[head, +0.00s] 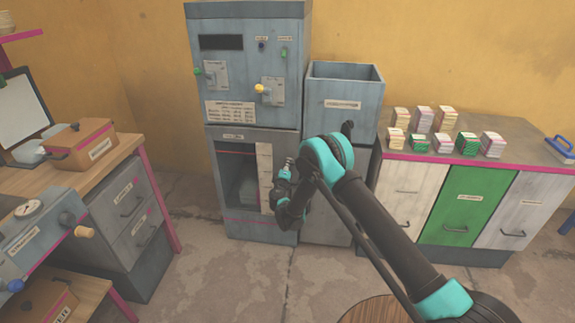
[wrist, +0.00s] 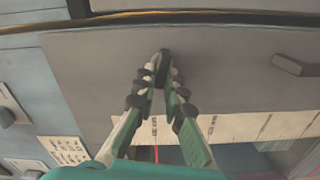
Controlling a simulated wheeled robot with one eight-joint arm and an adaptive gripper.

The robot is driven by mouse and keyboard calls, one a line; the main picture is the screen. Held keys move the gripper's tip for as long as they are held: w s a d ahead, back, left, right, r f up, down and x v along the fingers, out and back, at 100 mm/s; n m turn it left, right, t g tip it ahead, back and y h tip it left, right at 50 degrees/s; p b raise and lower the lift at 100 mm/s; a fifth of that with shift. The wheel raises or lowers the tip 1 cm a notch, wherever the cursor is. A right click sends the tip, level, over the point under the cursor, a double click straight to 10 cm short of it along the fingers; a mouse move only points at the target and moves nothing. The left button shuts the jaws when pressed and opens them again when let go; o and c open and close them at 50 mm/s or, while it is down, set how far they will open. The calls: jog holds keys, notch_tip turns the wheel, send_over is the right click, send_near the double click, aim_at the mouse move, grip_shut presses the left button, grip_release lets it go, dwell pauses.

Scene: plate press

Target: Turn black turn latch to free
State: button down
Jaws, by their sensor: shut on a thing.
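The black turn latch (wrist: 164,56) sits on a grey panel (wrist: 220,75) in the wrist view. My gripper (wrist: 162,75) has its fingertips closed around the latch, one finger on each side. In the head view my gripper (head: 289,163) is at the front of the blue-grey press cabinet (head: 238,230), beside its lower bay. The latch cannot be made out there, and its exact turn angle is hard to tell.
A dark handle (wrist: 297,66) stands out from the panel at the right of the wrist view. Levers with green and yellow knobs (head: 259,88) are on the upper cabinet. An open grey bin (head: 343,100) stands to the right. A drawer unit (head: 125,207) stands left; floor between is clear.

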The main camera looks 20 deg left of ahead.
jog(key=shift+f+n, duration=0.1)
jog(key=shift+n, duration=1.4)
jog(key=c, duration=1.6)
grip_release()
jog(key=shift+s, duration=0.1)
jog(key=v, duration=0.7)
jog(key=shift+s, duration=0.15)
